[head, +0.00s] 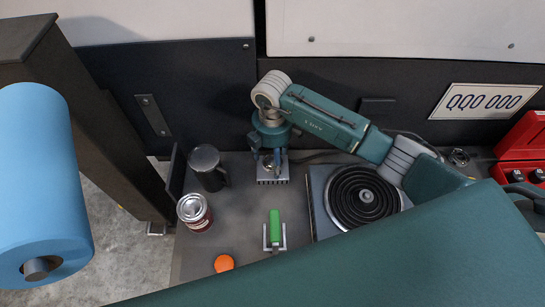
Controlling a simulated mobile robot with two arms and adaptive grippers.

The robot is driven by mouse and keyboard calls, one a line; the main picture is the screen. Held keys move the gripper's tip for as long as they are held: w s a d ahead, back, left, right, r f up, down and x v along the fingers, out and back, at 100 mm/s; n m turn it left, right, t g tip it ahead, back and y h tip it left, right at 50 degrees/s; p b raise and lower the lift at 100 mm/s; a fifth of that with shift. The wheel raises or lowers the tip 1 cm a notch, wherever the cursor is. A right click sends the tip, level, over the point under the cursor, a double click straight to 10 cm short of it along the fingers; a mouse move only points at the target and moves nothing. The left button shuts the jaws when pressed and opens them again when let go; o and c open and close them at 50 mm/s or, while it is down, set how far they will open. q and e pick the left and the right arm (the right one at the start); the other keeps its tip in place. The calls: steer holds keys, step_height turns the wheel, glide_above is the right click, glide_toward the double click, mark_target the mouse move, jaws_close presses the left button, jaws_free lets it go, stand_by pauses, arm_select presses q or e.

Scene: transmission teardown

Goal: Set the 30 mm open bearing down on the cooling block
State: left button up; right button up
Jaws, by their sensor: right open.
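The cooling block (273,181), a small grey finned block, sits on the bench near its back edge. My right gripper (269,164) points down directly over it, with its fingers apart. A small shiny ring-like shape, likely the 30 mm open bearing (268,167), shows between the fingers at the block. The fingers partly hide it, and I cannot tell whether it rests flat on the block. My left gripper is not in view.
A coil hot plate (317,205) stands right of the block. A green-handled tool (275,226) rests in a holder in front. A dark mug (206,170), a can (195,213) and an orange round object (224,263) stand left. A red case (522,140) is far right.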

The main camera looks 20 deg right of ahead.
step_height(320, 180, up, 12)
steer(key=b, duration=0.1)
stand_by(0.7)
